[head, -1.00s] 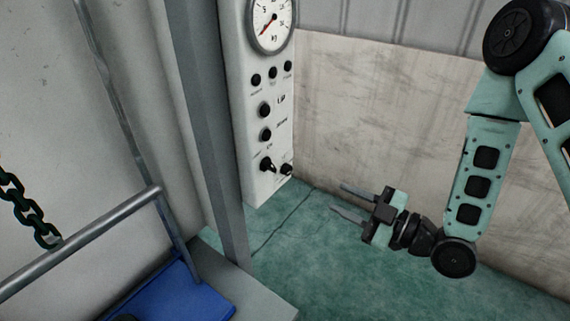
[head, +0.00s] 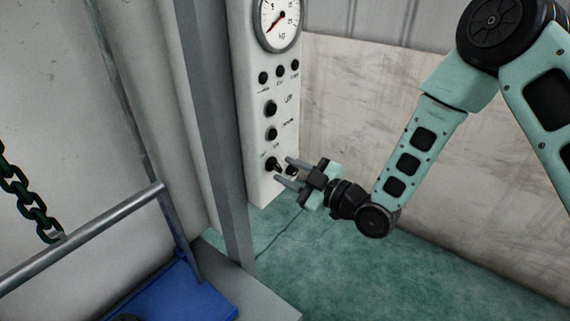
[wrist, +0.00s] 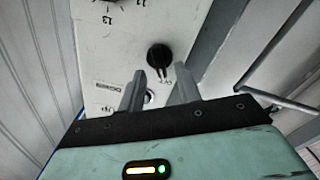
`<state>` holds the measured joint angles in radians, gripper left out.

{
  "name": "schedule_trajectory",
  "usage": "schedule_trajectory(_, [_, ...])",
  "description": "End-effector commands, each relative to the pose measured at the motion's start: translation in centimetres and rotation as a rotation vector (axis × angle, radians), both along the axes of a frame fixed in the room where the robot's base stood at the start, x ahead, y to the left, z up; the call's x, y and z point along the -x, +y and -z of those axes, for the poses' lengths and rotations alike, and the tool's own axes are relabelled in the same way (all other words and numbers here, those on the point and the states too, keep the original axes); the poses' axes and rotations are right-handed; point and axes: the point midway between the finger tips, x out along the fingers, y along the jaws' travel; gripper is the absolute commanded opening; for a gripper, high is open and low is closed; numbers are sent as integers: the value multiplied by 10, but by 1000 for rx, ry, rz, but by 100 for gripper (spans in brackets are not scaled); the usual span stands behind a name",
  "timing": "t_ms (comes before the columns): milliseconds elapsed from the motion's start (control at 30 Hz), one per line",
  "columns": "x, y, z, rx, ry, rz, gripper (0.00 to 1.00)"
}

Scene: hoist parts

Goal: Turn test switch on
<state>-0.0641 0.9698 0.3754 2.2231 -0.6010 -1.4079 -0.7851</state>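The white control panel (head: 262,120) stands left of my gripper, with round black knobs and switches and small labels. At its bottom is a black rotary switch (head: 272,164), which is the large black knob (wrist: 159,55) in the wrist view. A smaller switch (head: 291,170) beside it is partly hidden by my gripper. In the wrist view a small silver-rimmed part (wrist: 149,97) shows between the fingers. I cannot read which control is marked test. My gripper (head: 283,171) is open and empty, fingers (wrist: 158,80) pointing at the panel's lower end; contact is unclear.
A round gauge (head: 278,22) tops the panel. A grey post (head: 215,130) stands just left of it. A metal rail (head: 90,238), dark chain (head: 30,200) and blue surface (head: 185,295) are at the left. The green floor (head: 400,275) is clear.

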Motion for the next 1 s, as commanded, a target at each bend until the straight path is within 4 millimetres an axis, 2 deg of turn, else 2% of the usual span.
schedule_trajectory(200, [-9, 12, 0, 0, 0, 0, 34])
schedule_trajectory(467, [-10, 13, 1, 1, 1, 0, 34])
schedule_trajectory(533, [-10, 13, 1, 1, 1, 0, 20])
schedule_trajectory(600, [-10, 13, 1, 1, 1, 0, 0])
schedule_trajectory(1000, [-10, 13, 2, -21, 28, 0, 0])
